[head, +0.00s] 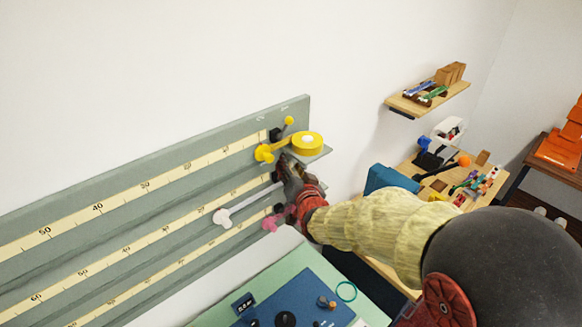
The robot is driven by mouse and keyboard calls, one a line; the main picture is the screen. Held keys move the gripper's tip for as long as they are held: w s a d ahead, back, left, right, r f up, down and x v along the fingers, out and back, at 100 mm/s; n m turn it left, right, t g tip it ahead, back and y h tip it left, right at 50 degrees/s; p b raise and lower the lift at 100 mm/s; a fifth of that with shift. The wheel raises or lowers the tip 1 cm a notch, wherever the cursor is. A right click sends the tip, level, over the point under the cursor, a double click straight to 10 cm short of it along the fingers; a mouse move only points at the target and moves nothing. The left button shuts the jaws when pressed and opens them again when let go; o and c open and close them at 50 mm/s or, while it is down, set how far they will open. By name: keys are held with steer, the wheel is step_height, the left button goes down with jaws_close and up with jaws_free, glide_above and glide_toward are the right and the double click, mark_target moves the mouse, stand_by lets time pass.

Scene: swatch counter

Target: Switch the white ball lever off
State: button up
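The white ball lever (222,217) is on the grey-green wall panel. Its white ball end points left and slightly down, and its pale rod runs up and right toward a dark pivot behind my gripper. My gripper (284,172), dark with red parts, is at the panel's right end, near the pivot side of the white lever and away from its ball. Whether it touches the rod is hidden. The fingers are small and partly overlapped by the wrist, so their opening cannot be told.
A yellow lever (264,153) is just above my gripper, beside a yellow tape roll (307,143) on a small ledge. A pink lever (271,223) is just below. A green counter with a blue mat (290,293) lies below; a cluttered wooden table (400,174) stands right.

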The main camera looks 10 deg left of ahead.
steer(key=v, duration=1.2)
stand_by(0.5)
